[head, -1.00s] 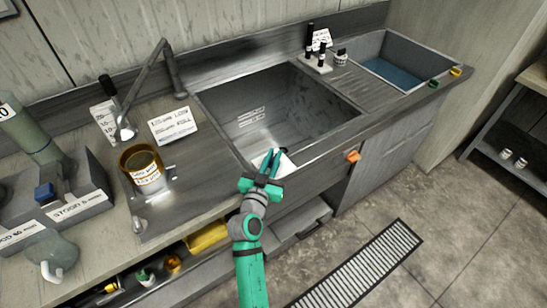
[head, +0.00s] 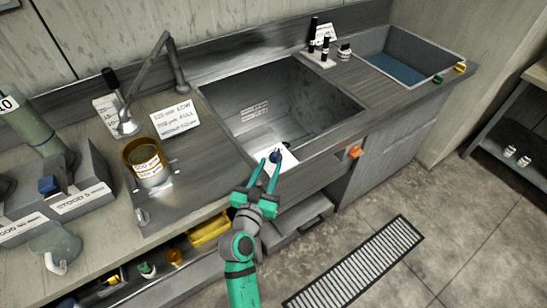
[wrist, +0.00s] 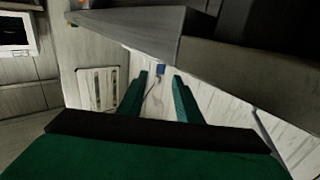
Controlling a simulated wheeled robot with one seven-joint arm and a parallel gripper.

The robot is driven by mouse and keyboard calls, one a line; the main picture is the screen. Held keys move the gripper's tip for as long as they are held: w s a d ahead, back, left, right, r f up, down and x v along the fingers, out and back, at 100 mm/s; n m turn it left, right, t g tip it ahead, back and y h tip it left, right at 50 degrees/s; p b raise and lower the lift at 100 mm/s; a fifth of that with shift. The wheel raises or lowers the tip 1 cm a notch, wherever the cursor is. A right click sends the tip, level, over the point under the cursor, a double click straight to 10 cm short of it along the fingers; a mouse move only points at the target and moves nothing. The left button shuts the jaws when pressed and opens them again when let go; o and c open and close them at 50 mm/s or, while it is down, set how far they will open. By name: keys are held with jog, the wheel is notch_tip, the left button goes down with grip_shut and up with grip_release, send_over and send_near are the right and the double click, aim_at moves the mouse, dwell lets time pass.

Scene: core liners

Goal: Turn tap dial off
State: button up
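My gripper (head: 270,163) is open at the front edge of the deep sink (head: 300,95), its two green fingers apart. A small dark blue knob (head: 275,155) shows at the fingertips, in front of a white card. In the wrist view a small blue piece (wrist: 161,69) lies between and beyond the two fingertips; I cannot tell whether either finger touches it. Other dials sit along the counter front: an orange one (head: 355,152), a green one (head: 437,79) and a yellow one (head: 460,67). Which dial is the tap's is not clear. The grey tap (head: 165,60) stands at the back left.
An amber beaker (head: 143,163) and a white label card (head: 175,119) stand on the counter left of the sink. A yellow bin (head: 210,230) and small bottles sit on the shelf below. A second basin (head: 395,55) is at the back right. A floor grate (head: 355,262) lies right of my arm.

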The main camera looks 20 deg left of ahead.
jog(key=shift+s, duration=1.9)
jog(key=shift+d, duration=0.1)
